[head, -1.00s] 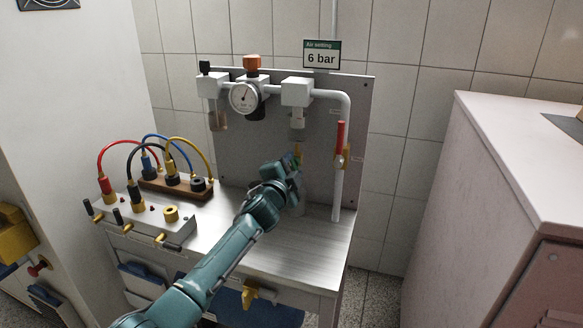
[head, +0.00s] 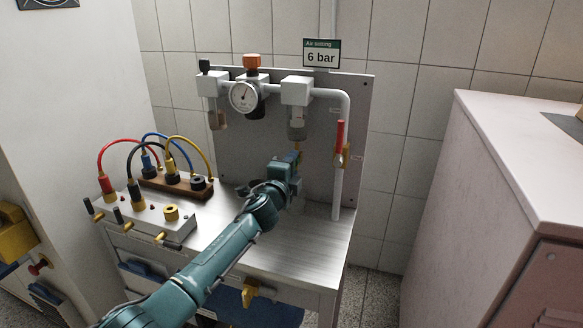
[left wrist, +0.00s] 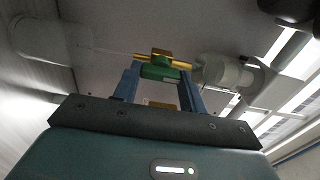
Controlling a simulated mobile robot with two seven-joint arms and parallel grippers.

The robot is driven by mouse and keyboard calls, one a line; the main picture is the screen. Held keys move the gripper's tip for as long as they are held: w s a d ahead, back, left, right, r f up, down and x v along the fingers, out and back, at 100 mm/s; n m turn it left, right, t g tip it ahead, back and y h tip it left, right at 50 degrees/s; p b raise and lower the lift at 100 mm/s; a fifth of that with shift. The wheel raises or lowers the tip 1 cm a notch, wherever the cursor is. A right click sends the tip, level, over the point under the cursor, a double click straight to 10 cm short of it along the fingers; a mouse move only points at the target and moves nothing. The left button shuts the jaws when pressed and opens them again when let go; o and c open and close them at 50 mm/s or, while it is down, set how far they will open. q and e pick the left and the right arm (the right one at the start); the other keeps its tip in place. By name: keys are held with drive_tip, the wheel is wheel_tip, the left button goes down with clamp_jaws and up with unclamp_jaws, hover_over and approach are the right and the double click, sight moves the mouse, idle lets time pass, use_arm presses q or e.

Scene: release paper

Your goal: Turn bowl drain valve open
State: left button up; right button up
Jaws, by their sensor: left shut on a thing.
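The bowl (head: 297,130) hangs under the right-hand white block on the back panel. A small brass drain valve (head: 297,147) shows just below it, largely hidden by my left gripper (head: 296,157). In the left wrist view, the brass valve (left wrist: 183,64) has a green handle (left wrist: 160,69) lying between the blue fingertips of my left gripper (left wrist: 160,73). The gripper is shut on this handle. The grey bowl (left wrist: 226,72) is right beside the valve there. I cannot tell the exact angle of the valve. My right gripper is not in view.
A vertical pipe with a red-handled valve (head: 340,135) stands close right of my gripper. A gauge (head: 244,96) and a second bowl (head: 217,121) are to the left. Wired electrical blocks (head: 172,187) sit on the left of the steel bench (head: 290,250).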

use_arm(q)
drive_tip(key=o, duration=1)
drive_tip(key=shift+s, duration=0.15)
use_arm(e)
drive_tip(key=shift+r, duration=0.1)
use_arm(q)
drive_tip(key=p+v, duration=0.3)
drive_tip(key=v, duration=1)
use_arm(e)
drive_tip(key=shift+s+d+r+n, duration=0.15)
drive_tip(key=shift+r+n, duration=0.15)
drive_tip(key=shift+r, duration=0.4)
